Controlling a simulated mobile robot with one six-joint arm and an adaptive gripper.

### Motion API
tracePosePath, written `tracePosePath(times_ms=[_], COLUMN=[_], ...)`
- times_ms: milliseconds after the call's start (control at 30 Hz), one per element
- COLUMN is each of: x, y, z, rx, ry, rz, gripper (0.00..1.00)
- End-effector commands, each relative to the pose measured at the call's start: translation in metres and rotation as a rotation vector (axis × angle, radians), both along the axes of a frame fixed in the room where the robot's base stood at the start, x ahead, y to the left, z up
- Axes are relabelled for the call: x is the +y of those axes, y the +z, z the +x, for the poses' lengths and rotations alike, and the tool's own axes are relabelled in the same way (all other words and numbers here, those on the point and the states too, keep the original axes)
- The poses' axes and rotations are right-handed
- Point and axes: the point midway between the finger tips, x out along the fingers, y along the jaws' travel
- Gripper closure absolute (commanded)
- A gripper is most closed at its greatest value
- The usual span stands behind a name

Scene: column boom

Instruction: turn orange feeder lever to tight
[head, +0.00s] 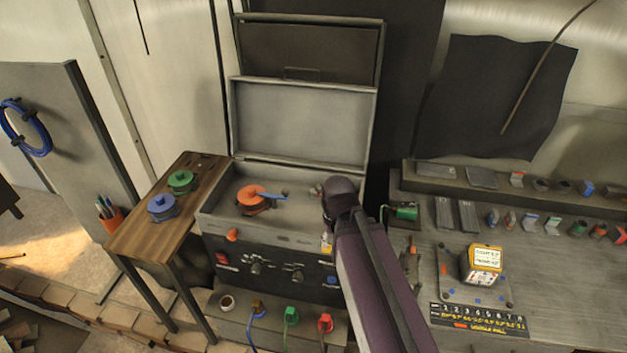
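An open grey case (222,228) stands in the middle with its lid raised. An orange knob (232,235) sits on the case's front left edge; I cannot tell which orange piece is the feeder lever, and no tight marking is readable. My purple arm rises from the bottom right to a dark joint over the case's right side. My gripper's fingers are not visible, and the arm hides part of the case's right end.
Left, a wooden side table (140,228) holds a blue spool (162,207) and a green spool (181,182). Right, a grey bench (400,290) carries a yellow-topped block (484,262), a green cylinder (404,211) and several small parts. Coloured plugs with cables stand below the case.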

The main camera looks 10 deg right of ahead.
Motion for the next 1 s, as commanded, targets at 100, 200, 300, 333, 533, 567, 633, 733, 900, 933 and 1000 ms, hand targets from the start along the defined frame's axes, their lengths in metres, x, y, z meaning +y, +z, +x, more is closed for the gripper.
tracePosePath(times_ms=[100,200,300,333,533,567,633,733,900,933,1000], x=[0.000,0.000,0.000,0.000,0.000,0.000,0.000,0.000,0.000,-0.003,-0.005], y=[0.000,0.000,0.000,0.000,0.000,0.000,0.002,0.007,0.023,0.027,0.036], z=[0.000,0.000,0.000,0.000,0.000,0.001,0.004,0.014,0.048,0.056,0.078], rx=[0.000,0.000,0.000,0.000,0.000,0.000,0.000,0.000,0.000,0.000,0.000], ry=[0.000,0.000,0.000,0.000,0.000,0.000,-0.003,-0.012,-0.048,-0.059,-0.086], rz=[0.000,0.000,0.000,0.000,0.000,0.000,0.000,0.000,0.000,0.000,0.000], gripper=[0.43,0.43,0.43,0.43,0.25,0.24,0.24,0.24,0.24,0.24,0.24])
